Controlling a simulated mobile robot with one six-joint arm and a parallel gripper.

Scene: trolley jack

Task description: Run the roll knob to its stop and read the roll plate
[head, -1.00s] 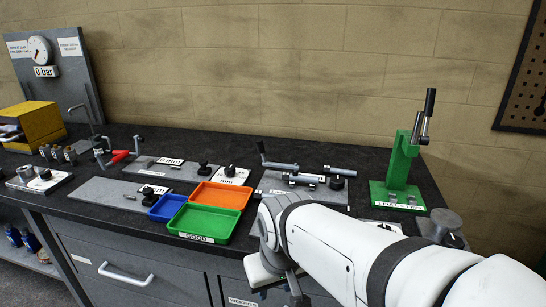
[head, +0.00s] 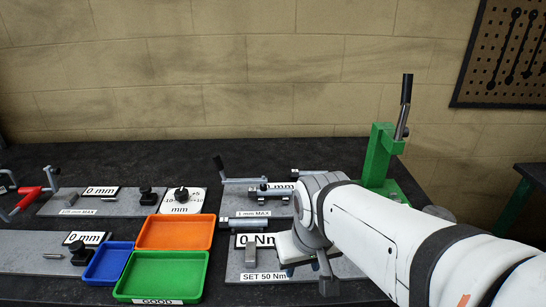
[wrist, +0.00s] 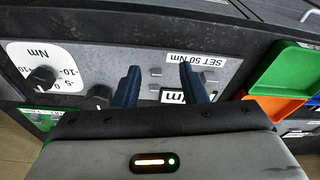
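My gripper (wrist: 158,84) has two blue fingers, spread apart and empty, above a grey plate (wrist: 105,60) in the wrist view. That plate has a "SET 50 Nm" label (wrist: 195,68) and a black knob (wrist: 42,78) on a white dial marked Nm, left of the fingers. In the head view my gripper (head: 308,272) hangs over the right side of the plate with a "0 Nm" readout (head: 254,240); its fingers are hard to make out there. Another black knob (head: 181,194) sits on a white mm dial. No label reading "roll" is legible, so I cannot tell which knob is meant.
Orange (head: 175,243), blue (head: 92,276) and green (head: 123,285) trays stand left of my arm. A green lever press (head: 378,155) stands behind it. A plate marked "1 mm MAX" (head: 250,214) with a crank lies behind the Nm plate. Dark bench along the wall is clear.

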